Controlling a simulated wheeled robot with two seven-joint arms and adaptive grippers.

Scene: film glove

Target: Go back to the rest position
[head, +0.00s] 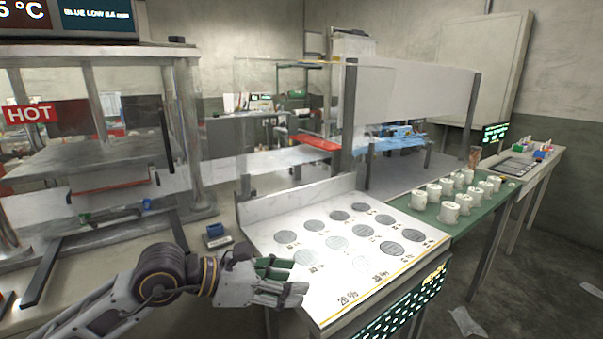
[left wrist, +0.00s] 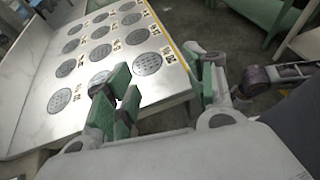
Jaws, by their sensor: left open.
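My left gripper (head: 290,279) is open and empty in the lower middle of the head view. Its grey fingers with green pads point right, in front of the near left edge of a white panel (head: 330,262) with several round grey discs. The left wrist view shows its green-padded fingers (left wrist: 165,96) apart with nothing between them, seen against the panel (left wrist: 40,98) and the floor.
A press-like frame with a HOT sign (head: 30,113) stands at the left. Open floor (head: 540,285) shows at the lower right.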

